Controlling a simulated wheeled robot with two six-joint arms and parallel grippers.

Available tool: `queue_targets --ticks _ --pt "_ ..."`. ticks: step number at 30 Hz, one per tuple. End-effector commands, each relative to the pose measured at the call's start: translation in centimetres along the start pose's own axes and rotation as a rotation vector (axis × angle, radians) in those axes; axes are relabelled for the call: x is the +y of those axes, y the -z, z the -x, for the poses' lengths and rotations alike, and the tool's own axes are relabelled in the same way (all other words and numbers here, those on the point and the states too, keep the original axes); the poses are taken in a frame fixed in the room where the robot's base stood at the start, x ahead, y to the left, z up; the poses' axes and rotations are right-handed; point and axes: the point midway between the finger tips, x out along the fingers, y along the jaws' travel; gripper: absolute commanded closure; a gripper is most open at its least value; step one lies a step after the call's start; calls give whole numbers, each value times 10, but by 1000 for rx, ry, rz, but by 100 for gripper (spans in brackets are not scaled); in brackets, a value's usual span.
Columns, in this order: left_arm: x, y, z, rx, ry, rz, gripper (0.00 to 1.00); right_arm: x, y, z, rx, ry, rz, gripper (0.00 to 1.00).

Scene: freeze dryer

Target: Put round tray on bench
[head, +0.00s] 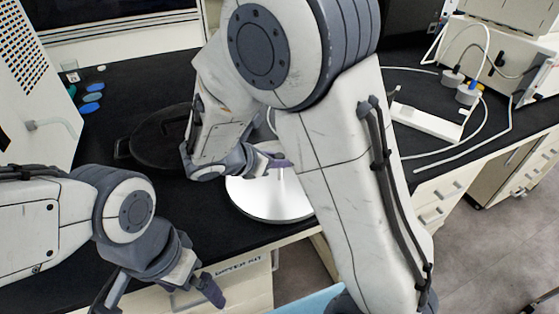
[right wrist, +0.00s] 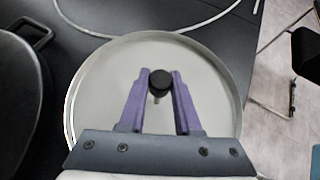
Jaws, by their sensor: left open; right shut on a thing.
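The round tray (head: 262,207) is a shiny silver disc with a low rim, over the black bench (head: 130,72) near its front edge. In the right wrist view the tray (right wrist: 110,85) has a black knob (right wrist: 160,83) at its middle. My right gripper (head: 268,161) is shut on this knob, its purple fingers on both sides of it (right wrist: 160,90). The tray looks level; I cannot tell whether it touches the bench. My arm hides part of it in the head view. My left gripper (head: 165,300) is open and empty, low at the front left.
A black round pan-like thing with a handle (head: 160,140) lies left of the tray; it also shows in the right wrist view (right wrist: 18,100). Blue discs (head: 91,97) lie at the back left. Drawers (head: 237,280) are below the bench edge.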

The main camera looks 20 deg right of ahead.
Motion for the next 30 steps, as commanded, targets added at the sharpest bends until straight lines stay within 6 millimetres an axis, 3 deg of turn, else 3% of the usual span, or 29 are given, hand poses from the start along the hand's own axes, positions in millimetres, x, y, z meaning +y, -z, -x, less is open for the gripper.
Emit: queue_targets --ticks 11,12,13,14,25,30 --pt "0 0 -3 0 0 0 0 0 3 -2 -2 -1 0 100" --pt "0 0 -2 0 0 0 0 0 3 -2 0 -1 0 53" --pt "0 0 -2 0 0 0 0 0 3 -2 0 -1 0 41" --pt "0 0 -2 0 0 0 0 0 3 -2 0 -1 0 38" --pt "0 0 3 0 0 0 0 0 -2 2 0 -2 -1 38" --pt "0 0 7 0 0 0 0 2 -2 28 0 -8 -1 38"
